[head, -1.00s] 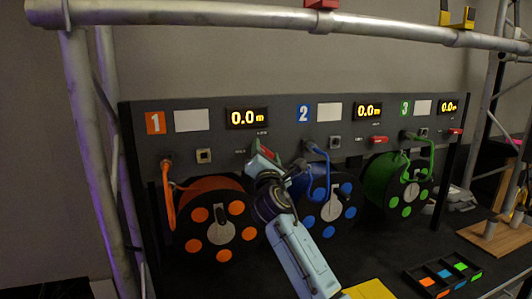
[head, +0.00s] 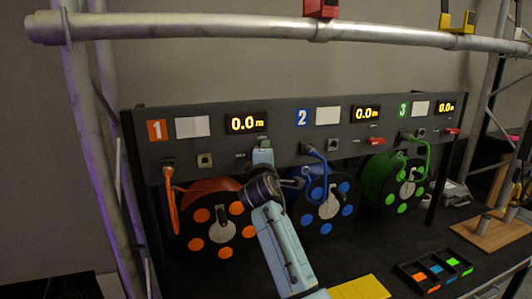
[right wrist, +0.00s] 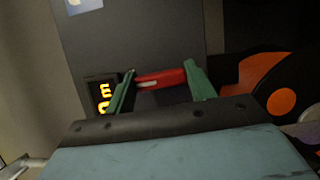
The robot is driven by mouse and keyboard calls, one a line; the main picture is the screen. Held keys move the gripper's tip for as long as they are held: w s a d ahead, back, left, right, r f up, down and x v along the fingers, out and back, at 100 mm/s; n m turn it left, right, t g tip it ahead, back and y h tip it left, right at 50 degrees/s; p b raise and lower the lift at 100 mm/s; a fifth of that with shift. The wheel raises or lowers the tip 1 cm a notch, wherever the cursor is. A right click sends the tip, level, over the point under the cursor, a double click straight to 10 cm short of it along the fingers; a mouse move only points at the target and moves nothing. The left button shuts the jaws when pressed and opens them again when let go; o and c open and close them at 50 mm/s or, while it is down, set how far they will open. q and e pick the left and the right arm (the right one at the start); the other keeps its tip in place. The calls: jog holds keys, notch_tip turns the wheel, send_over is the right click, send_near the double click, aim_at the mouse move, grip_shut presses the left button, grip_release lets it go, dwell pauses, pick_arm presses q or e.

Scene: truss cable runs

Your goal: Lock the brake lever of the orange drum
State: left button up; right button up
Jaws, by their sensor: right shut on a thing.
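The orange drum (head: 207,187), with a black face and orange dots, hangs under the number 1 panel sign. Its red brake lever (right wrist: 160,78) shows in the right wrist view, lying between the two green fingers of my right gripper (right wrist: 162,84). The fingers are shut on it. In the head view my right gripper (head: 263,143) is at the panel, right of and above the orange drum, and covers the lever, so its angle is hidden there. My left gripper is not in view.
The blue drum (head: 322,200) and green drum (head: 379,178) hang to the right, with red levers (head: 376,141) on the panel (head: 280,147). An orange cable (head: 170,195) plugs in above the orange drum. A truss bar (head: 220,17) crosses above. A sorting tray (head: 407,270) lies front right.

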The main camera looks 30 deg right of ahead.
jog(key=shift+m, duration=0.4)
jog(key=o, duration=1)
jog(key=b+v, duration=0.1)
jog(key=v, duration=1.2)
jog(key=shift+s+a+r, duration=0.1)
jog(key=shift+s+r, duration=0.05)
